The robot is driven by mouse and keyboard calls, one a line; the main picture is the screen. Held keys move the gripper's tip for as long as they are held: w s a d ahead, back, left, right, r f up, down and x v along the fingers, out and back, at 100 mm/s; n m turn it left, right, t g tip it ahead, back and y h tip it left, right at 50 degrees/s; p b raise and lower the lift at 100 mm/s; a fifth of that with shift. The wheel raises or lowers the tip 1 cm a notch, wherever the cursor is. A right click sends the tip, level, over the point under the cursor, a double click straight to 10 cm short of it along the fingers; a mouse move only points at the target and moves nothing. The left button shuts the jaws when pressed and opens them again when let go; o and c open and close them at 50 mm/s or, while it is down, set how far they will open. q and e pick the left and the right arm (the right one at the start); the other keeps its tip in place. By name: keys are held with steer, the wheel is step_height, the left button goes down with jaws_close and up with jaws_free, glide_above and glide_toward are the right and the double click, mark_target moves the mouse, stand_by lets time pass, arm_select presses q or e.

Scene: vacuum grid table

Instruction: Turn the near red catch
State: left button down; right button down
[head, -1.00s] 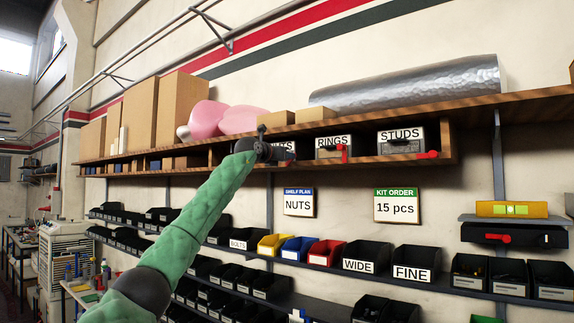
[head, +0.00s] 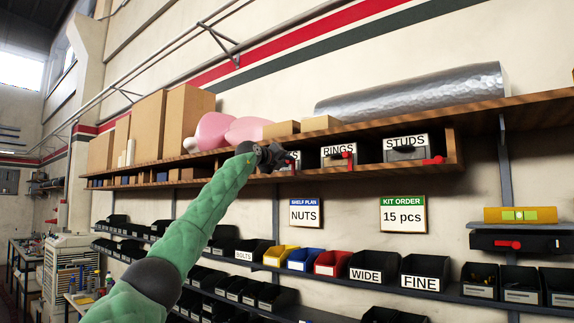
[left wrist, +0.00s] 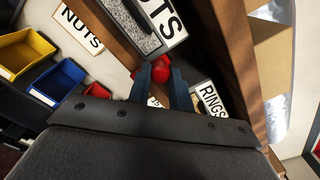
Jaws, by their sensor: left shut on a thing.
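My left gripper (head: 285,159) reaches up to the upper wooden shelf, in front of the NUTS box, and hides most of that box in the head view. In the left wrist view its two fingers (left wrist: 161,80) are shut on a red catch (left wrist: 160,68) just below the NUTS label (left wrist: 160,20). Other red catches show in the head view: one by the RINGS box (head: 347,157), one by the STUDS box (head: 434,161), and one on a black case (head: 507,244) at lower right. My right gripper is not in view.
The wooden shelf (head: 470,108) carries cardboard boxes (head: 186,118), pink shapes (head: 215,130) and a silver roll (head: 410,92). Below hang a NUTS sign (head: 305,213) and a KIT ORDER sign (head: 403,215). Rows of bins, including a yellow one (head: 281,256), stand lower.

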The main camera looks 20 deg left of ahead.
arm_select(q)
steer(key=shift+a+r+n, duration=0.1)
steer(key=shift+a+n, duration=0.05)
steer(key=shift+n, duration=0.25)
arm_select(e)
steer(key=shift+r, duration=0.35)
arm_select(q)
steer(key=c, duration=1.3)
jaws_free()
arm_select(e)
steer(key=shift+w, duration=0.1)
arm_select(q)
steer(key=shift+o, duration=0.2)
steer(key=shift+s+b, duration=0.15)
steer(key=shift+b, duration=0.15)
steer(key=b+v, duration=0.4)
steer(key=v, duration=0.3)
steer(key=shift+s+a, duration=0.15)
steer(key=shift+a, duration=0.05)
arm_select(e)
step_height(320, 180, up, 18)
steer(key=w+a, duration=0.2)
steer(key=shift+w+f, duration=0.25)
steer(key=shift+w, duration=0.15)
